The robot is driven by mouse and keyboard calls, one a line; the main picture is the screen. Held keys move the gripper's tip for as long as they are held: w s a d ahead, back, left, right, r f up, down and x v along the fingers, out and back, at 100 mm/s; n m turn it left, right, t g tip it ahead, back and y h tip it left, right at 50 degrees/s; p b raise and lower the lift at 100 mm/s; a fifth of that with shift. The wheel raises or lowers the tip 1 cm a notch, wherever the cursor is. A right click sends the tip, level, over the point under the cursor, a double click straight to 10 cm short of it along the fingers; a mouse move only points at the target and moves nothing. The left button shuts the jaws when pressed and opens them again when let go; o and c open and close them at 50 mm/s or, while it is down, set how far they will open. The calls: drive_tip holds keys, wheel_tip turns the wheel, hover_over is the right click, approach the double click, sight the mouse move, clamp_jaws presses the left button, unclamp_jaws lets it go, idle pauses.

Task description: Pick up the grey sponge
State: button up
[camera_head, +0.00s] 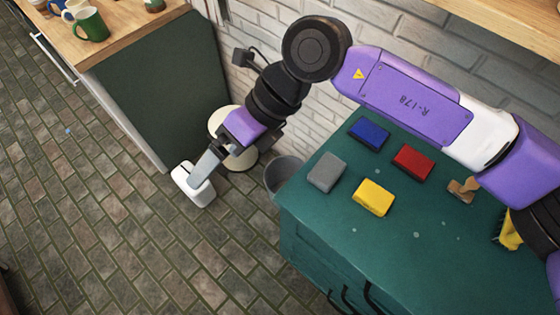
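The grey sponge (327,172) lies flat on the green cabinet top (345,230), near its left edge. My gripper (192,186) is to the left of the cabinet, over the brick floor and apart from the sponge. Its white end points down and left. The fingers cannot be made out clearly, so I cannot tell whether they are open or shut. My purple arm reaches across the back of the cabinet from the right.
Blue (369,133), red (413,161) and yellow (373,197) blocks lie close to the grey sponge. A wooden piece (462,189) lies farther right. A grey bin (282,174) stands beside the cabinet. A wooden counter (110,28) with mugs is at the upper left.

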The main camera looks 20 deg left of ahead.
drive_tip(key=w+d+f+t+h, duration=0.3)
drive_tip(key=w+d+f+h, duration=0.15)
drive_tip(key=w+d, duration=0.45)
drive_tip(key=t+h, duration=0.2)
drive_tip(key=h, duration=0.1)
hover_over(327, 169)
drive_tip(key=a, duration=0.2)
drive_tip(key=shift+w+d+f+m, duration=0.15)
drive_tip(key=shift+w+f, duration=0.05)
drive_tip(key=shift+f, duration=0.3)
drive_tip(key=shift+w+d+f+m, duration=0.1)
drive_tip(key=shift+w+f+m, duration=0.05)
drive_tip(key=shift+f, duration=0.35)
drive_tip(key=shift+d, duration=0.4)
drive_tip(key=shift+d+f, duration=0.15)
drive_tip(key=shift+s+d+f+p, duration=0.1)
drive_tip(key=shift+f+p, duration=0.2)
drive_tip(key=shift+f, duration=0.55)
drive_tip(key=shift+s+d+f+p, duration=0.1)
drive_tip(key=shift+f+p, duration=0.35)
drive_tip(key=shift+f, duration=0.95)
drive_tip(key=shift+s+f+p, duration=0.1)
drive_tip(key=shift+f+p, duration=0.35)
drive_tip(key=shift+f, duration=0.95)
drive_tip(key=shift+c, duration=0.4)
drive_tip(key=c, duration=1.3)
